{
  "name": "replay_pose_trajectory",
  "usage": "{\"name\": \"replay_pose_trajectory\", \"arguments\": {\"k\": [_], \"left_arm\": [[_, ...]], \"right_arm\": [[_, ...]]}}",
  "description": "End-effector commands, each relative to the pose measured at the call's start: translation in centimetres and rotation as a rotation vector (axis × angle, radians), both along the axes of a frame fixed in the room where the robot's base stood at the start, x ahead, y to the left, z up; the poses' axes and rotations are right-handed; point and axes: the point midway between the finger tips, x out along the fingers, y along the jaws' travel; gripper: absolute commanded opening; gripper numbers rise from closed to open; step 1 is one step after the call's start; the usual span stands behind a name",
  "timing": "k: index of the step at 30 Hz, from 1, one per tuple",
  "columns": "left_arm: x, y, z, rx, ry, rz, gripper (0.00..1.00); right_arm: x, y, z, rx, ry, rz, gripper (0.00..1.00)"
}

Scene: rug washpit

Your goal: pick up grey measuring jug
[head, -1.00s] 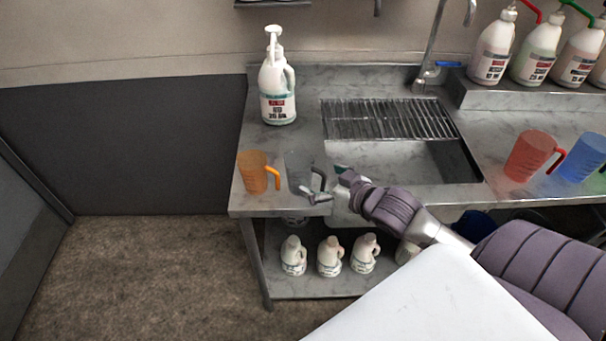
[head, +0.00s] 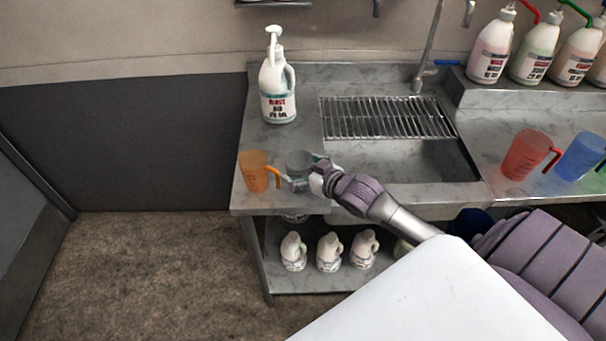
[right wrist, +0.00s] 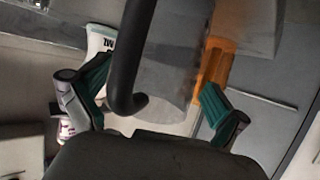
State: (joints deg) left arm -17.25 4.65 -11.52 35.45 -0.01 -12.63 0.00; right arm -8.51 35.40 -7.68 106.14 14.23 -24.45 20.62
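The grey measuring jug (head: 298,160) stands on the steel counter, just right of the orange jug (head: 252,172). My right gripper (head: 314,174) is at its right side and hides its handle in the head view. In the right wrist view the jug's translucent grey body (right wrist: 168,72) and dark handle (right wrist: 124,62) lie between the two teal-padded fingers of my right gripper (right wrist: 155,88). The fingers are spread apart, with no clear contact on the jug. The orange jug's handle (right wrist: 216,68) is close by the right finger. My left gripper is not in view.
A white pump bottle (head: 277,92) stands behind the jugs. A sink with a drain rack (head: 388,118) is to the right. Red (head: 526,155) and blue (head: 580,158) jugs stand farther right. Several white bottles (head: 329,252) are on the lower shelf.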

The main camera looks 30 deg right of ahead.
Motion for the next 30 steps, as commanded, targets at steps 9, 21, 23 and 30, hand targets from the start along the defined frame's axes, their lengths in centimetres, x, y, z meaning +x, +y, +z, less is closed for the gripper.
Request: {"name": "replay_pose_trajectory", "arguments": {"k": [9,21,23,30], "left_arm": [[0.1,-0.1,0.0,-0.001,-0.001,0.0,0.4],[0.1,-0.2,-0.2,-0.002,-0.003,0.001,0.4],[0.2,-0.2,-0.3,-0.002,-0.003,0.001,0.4],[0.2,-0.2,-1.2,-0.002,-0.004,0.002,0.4]], "right_arm": [[0.0,0.0,0.0,0.0,0.001,0.0,0.42],[0.0,0.0,0.7,-0.001,-0.001,0.0,0.39],[0.0,0.0,1.2,-0.001,-0.002,0.0,0.39],[-0.7,-0.7,4.3,-0.004,0.002,-0.002,0.39]]}}
